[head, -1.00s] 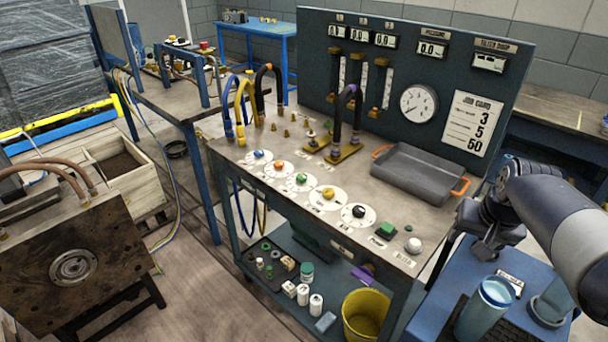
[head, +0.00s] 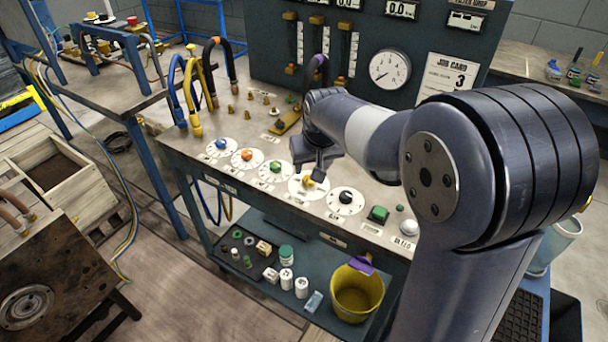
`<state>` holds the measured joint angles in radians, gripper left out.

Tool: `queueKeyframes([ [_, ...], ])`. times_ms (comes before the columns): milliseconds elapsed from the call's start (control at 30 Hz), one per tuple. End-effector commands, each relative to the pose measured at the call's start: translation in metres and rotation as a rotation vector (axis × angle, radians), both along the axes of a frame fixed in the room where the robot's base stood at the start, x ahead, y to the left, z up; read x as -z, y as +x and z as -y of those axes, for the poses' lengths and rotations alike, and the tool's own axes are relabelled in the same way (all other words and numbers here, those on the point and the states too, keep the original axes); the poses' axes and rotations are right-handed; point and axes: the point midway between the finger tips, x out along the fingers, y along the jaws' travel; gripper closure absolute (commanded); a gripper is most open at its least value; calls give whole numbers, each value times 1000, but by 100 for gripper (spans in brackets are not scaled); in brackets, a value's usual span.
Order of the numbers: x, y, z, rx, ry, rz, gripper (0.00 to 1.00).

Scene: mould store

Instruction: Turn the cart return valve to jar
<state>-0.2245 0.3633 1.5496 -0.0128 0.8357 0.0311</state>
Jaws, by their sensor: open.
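A row of round white dials with coloured knobs lines the front of the cart top: a blue knob (head: 221,144), an orange knob (head: 247,155), a green knob (head: 276,166), a yellow knob (head: 308,181) and a black knob (head: 346,197). Their labels are too small to read, so I cannot tell which is the return valve or where jar is marked. My gripper (head: 315,177) points down at the yellow knob, with its fingers close beside it. I cannot tell whether they touch it. The fingers partly hide the knob and its dial.
A green button (head: 378,214) and a white knob (head: 408,228) sit to the right. Blue, yellow and black hoses (head: 195,95) rise at the left. The gauge panel (head: 430,68) stands behind. A yellow bucket (head: 357,292) is on the lower shelf (head: 262,215).

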Motion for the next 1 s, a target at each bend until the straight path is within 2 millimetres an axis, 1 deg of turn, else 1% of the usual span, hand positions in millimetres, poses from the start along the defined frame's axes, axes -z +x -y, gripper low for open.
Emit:
queueKeyframes([
  [33, 12, 4, -1, 0, -1, -6, 49],
  [200, 41, 15, -3, 0, -1, -5, 49],
  [400, 60, 24, -5, 0, -1, -3, 49],
  [533, 65, 26, -5, 0, 0, 0, 49],
  [767, 65, 26, -5, 0, 0, 0, 49],
  [867, 65, 26, -5, 0, 0, 0, 55],
  [1000, 65, 26, -5, 0, 0, 0, 67],
])
